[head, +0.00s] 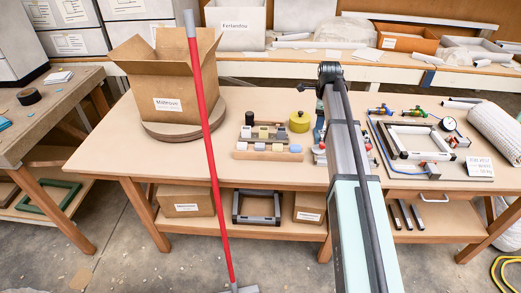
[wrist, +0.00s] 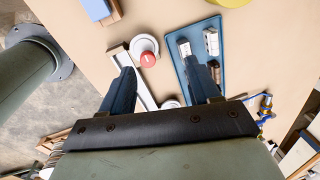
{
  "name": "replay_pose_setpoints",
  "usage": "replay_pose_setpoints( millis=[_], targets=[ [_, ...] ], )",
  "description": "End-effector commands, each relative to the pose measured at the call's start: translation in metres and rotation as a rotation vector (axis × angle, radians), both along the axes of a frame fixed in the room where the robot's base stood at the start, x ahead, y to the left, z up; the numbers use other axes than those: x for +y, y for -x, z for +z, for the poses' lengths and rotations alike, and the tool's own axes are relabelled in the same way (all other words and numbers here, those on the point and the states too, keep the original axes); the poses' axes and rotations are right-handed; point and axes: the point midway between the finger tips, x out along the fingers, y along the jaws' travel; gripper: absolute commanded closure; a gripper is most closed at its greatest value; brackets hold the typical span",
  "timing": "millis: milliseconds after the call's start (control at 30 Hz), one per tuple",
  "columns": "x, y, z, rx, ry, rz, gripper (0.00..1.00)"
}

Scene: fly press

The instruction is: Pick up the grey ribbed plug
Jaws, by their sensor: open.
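I cannot make out a grey ribbed plug for certain. In the wrist view a blue tray (wrist: 178,68) holds small pieces: a grey and white piece (wrist: 184,47) and a metallic grey piece (wrist: 211,42). Both are too small to tell whether they are ribbed. My gripper (wrist: 162,70) is open and empty above the table; its right finger overlaps the tray and its left finger is beside a white rail. In the head view my arm hides the gripper and most of what is under it.
A red button (wrist: 148,60) on a round white base lies between the fingers in the picture. In the head view, a wooden rack of blocks (head: 262,154), a yellow round thing (head: 299,122), an open carton (head: 150,85) and a metal frame (head: 420,140) stand on the table. A red pole (head: 206,130) crosses in front.

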Motion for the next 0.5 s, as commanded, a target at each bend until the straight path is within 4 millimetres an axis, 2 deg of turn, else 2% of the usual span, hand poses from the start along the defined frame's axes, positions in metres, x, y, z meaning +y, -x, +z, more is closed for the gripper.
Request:
replay_pose_setpoints(
  millis=[33, 200, 300, 400, 500],
  targets=[
    [0.031, 0.003, 0.006, 0.013, -0.017, 0.024, 0.38],
    [0.118, 0.021, 0.024, 0.065, -0.073, 0.091, 0.38],
    [0.157, 0.033, 0.032, 0.092, -0.096, 0.123, 0.38],
    [0.184, 0.043, 0.038, 0.113, -0.111, 0.146, 0.38],
    [0.2, 0.049, 0.042, 0.126, -0.121, 0.16, 0.38]
  ],
)
